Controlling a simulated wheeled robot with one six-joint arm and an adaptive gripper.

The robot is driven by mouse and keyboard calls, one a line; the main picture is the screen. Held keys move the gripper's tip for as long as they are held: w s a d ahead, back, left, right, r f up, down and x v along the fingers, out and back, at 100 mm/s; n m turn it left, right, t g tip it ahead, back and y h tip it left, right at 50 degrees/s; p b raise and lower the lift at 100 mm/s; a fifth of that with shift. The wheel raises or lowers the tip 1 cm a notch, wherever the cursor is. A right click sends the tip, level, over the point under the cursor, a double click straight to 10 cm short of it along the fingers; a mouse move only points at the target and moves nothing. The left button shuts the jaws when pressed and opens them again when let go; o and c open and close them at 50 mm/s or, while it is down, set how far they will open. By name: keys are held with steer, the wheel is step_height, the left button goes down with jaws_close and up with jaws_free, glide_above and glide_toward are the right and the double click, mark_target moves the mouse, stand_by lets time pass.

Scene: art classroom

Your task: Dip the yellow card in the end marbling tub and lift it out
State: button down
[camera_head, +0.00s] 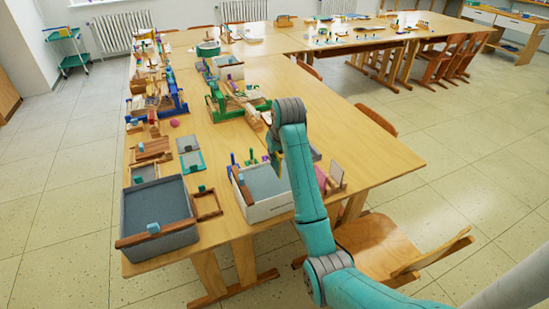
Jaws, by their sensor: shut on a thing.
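Two tubs stand at the near end of the long table. The dark grey tub (183,232) is at the near left corner, with a wooden bar and a small blue block at its front rim. The white tub (274,208) stands to its right, holds a flat grey-blue surface, and has a wooden bar at its left side. My teal arm rises across the white tub's right part and bends down behind its elbow.
A small wooden frame (206,204) lies between the tubs. Grey panels (191,160) and a green wooden rack (215,103) stand farther back. A wooden chair (375,245) is by the table's right side. The table (375,150) is fairly clear at right.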

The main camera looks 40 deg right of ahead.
steer(key=shift+r, duration=2.1)
